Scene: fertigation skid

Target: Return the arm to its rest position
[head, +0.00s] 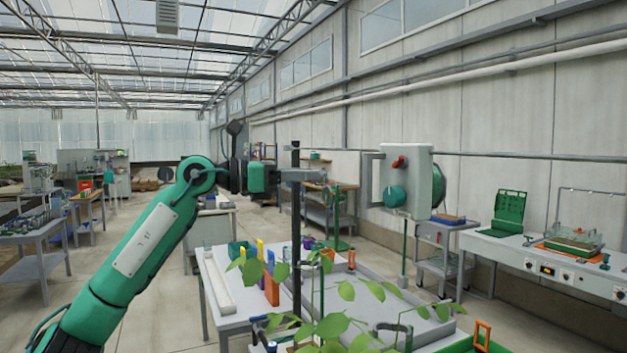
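My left arm comes in from the lower left, raised and bent at the elbow. My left gripper (318,175) points right, at about the height of the grey control box (411,160). Its fingers show edge-on beside the top of a dark upright post (296,235), and I cannot tell whether they are apart or touch the post. The box has a red switch (399,162) and a teal knob (394,196); a gap shows between it and the gripper in the picture. My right gripper is out of view.
Below stands a table (222,315) with colored holders, a grey tray (365,289) and leafy plants (335,325) at the front. A bench (530,262) with a green case (509,212) is at right. Open floor (150,240) lies behind my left arm.

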